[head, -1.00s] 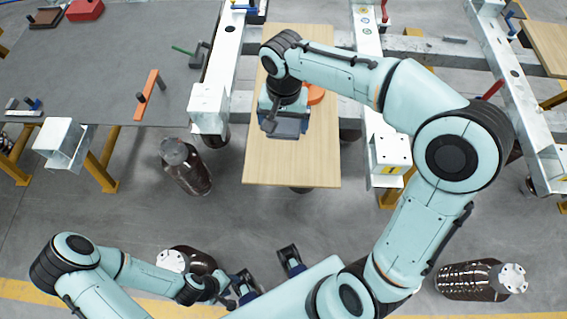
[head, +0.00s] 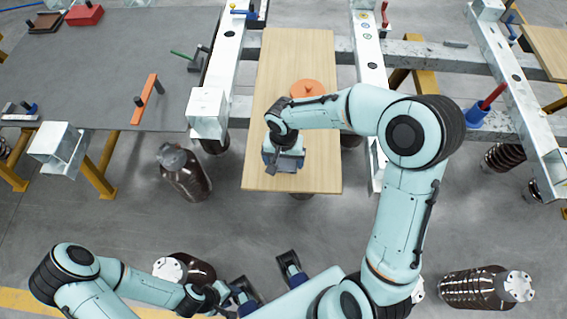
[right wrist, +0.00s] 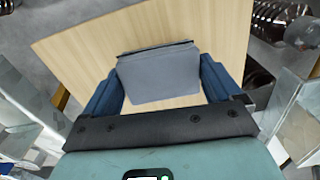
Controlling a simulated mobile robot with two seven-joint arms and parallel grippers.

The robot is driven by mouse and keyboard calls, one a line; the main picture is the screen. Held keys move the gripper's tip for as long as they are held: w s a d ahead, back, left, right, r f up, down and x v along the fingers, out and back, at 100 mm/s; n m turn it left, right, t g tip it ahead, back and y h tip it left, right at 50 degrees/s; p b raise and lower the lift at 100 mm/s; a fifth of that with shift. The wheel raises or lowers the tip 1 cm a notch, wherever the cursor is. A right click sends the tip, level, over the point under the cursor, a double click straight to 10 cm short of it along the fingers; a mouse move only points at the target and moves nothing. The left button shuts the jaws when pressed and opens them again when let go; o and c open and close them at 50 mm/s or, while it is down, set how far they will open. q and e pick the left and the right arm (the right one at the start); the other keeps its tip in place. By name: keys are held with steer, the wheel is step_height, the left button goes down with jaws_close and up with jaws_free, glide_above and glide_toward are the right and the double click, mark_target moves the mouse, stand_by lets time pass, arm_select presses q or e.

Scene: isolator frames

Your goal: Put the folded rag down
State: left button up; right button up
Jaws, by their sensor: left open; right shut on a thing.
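The folded rag (right wrist: 160,73) is a flat grey-blue pad with a darker far edge. It lies between the blue fingers of my right gripper (right wrist: 162,88), which is shut on it. In the head view my right gripper (head: 284,158) is over the near half of the light wooden board (head: 265,105), with a grey edge of the rag showing. I cannot tell whether the rag touches the board. My left gripper (head: 228,298) is open at the bottom of the head view, well away from the board; its fingertips are hard to make out.
An orange round lidded thing (head: 309,88) stands on the board just beyond my right gripper. Metal beams (head: 226,70) run along both sides of the board. The board's far part and near edge are clear.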

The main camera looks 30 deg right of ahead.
mark_target(284, 161)
step_height(284, 161, down, 3)
steer(key=shift+r, duration=0.1)
steer(key=shift+c, duration=0.4)
steer(key=o, duration=0.8)
steer(key=shift+f, duration=0.3)
steer(key=r+p, duration=0.1)
steer(key=r, duration=1.2)
steer(key=shift+s+r, duration=0.2)
